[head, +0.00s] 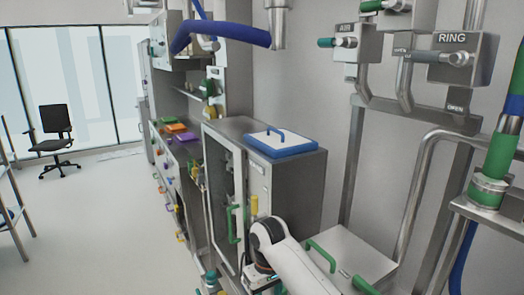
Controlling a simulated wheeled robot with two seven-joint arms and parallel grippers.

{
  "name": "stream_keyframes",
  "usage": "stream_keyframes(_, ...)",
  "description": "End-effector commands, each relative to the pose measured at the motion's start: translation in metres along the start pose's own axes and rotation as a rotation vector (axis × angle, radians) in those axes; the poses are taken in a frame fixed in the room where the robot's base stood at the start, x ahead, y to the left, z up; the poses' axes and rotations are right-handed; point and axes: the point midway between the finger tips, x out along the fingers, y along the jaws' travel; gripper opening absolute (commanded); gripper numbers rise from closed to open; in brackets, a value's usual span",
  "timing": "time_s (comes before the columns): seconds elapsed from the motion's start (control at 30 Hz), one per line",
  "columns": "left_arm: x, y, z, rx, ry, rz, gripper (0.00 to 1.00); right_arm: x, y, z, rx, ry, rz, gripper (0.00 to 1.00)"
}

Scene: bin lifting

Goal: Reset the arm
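One of my white arms (285,255) shows at the bottom centre, bent at a dark round joint, in front of the grey cabinet. Its lower end runs out of the frame near the bottom edge. I cannot make out any gripper fingers there. No second arm shows.
A grey cabinet (303,188) stands close beyond my arm, with a blue-edged white lid-like panel (281,149) with a blue handle on top. A metal box (350,254) with green handles is right of the arm. Pipes line the right wall. The floor (95,225) at left is open, with an office chair (55,128) farther back.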

Motion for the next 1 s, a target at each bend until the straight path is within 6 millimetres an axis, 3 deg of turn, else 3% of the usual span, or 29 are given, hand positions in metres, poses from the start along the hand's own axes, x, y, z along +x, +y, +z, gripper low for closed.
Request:
stream_keyframes(0.23,0.000,0.004,0.031,0.000,-0.048,0.005,0.43,0.026,0.009,-0.016,-0.001,-0.026,0.038,0.42)
stream_keyframes(0.57,0.000,0.002,0.031,-0.002,-0.047,0.002,0.43,0.070,0.021,-0.057,0.026,-0.087,0.099,0.42)
stream_keyframes(0.77,0.000,0.000,0.019,-0.002,-0.030,0.000,0.43,0.106,0.026,-0.113,0.088,-0.151,0.135,0.42)
stream_keyframes(1.0,0.000,0.001,0.021,-0.002,-0.030,0.001,0.43,0.130,0.019,-0.220,0.214,-0.232,0.108,0.42)
